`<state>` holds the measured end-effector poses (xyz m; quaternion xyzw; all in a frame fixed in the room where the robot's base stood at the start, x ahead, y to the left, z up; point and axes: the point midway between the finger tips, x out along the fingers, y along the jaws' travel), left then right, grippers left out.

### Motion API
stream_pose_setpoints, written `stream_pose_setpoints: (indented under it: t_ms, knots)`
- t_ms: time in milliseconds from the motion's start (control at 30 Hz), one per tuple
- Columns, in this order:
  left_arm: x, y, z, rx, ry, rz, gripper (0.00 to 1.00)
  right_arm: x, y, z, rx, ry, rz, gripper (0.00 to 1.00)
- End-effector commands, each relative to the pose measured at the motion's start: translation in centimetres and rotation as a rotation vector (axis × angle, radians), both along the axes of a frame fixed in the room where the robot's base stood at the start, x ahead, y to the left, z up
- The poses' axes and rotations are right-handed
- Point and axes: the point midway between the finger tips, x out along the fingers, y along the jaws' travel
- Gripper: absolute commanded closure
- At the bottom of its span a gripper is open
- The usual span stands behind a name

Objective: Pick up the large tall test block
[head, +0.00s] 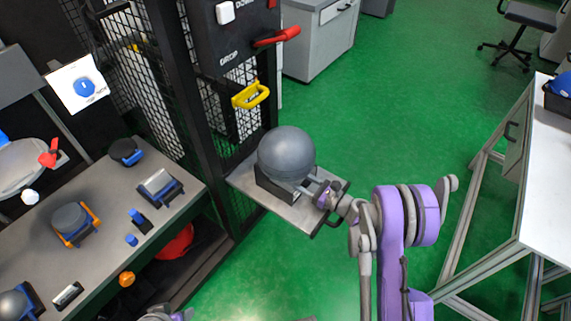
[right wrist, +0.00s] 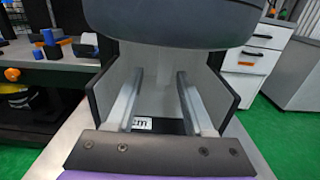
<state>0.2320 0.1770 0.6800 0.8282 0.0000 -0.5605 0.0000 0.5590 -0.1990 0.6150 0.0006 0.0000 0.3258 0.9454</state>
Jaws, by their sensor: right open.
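A large dark grey ball-shaped test piece (head: 286,153) sits in a black holder (head: 272,186) on the grey platform (head: 262,200) beside the mesh tower. I cannot tell whether it is the tall block; no clearly tall block shows. My right gripper (head: 318,192) is at the right side of the holder, just below the ball. In the right wrist view its two pale fingers (right wrist: 158,100) are apart, with nothing gripped, inside the holder's opening. The ball's dark underside (right wrist: 180,18) is above them. Part of my left gripper (head: 166,314) shows at the bottom edge; its fingers are unclear.
A grey bench (head: 100,235) at left carries several smaller pieces, including a dark one in an orange cradle (head: 70,220) and a blue-trimmed block (head: 160,186). A yellow handle (head: 251,95) and red lever (head: 276,37) are on the tower.

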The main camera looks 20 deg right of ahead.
Motion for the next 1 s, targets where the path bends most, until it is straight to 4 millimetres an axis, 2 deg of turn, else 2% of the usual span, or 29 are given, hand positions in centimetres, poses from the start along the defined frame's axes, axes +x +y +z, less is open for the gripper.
stream_pose_setpoints:
  t_ms: [300, 600, 667, 900, 1000]
  knots:
    - [0.1, 0.0, -0.9, 0.0, 0.002, 0.0, 0.5, 3.7, 2.4, 0.0, 0.0, 0.0, 0.002, 0.47]
    - [0.1, 0.0, -0.9, 0.0, 0.002, 0.0, 0.5, 4.1, 2.6, 0.1, -0.001, -0.001, -0.001, 0.47]
    - [0.1, 0.0, -0.9, 0.0, 0.002, 0.0, 0.5, 4.1, 2.6, 0.1, -0.001, -0.001, -0.001, 0.56]
    - [0.1, 0.0, -0.9, 0.0, 0.002, 0.0, 0.5, 4.1, 2.6, 0.1, -0.001, -0.001, -0.001, 1.0]
    - [0.1, 0.0, -0.9, 0.0, 0.002, 0.0, 0.5, 4.1, 2.6, 0.1, -0.001, -0.001, 0.0, 1.0]
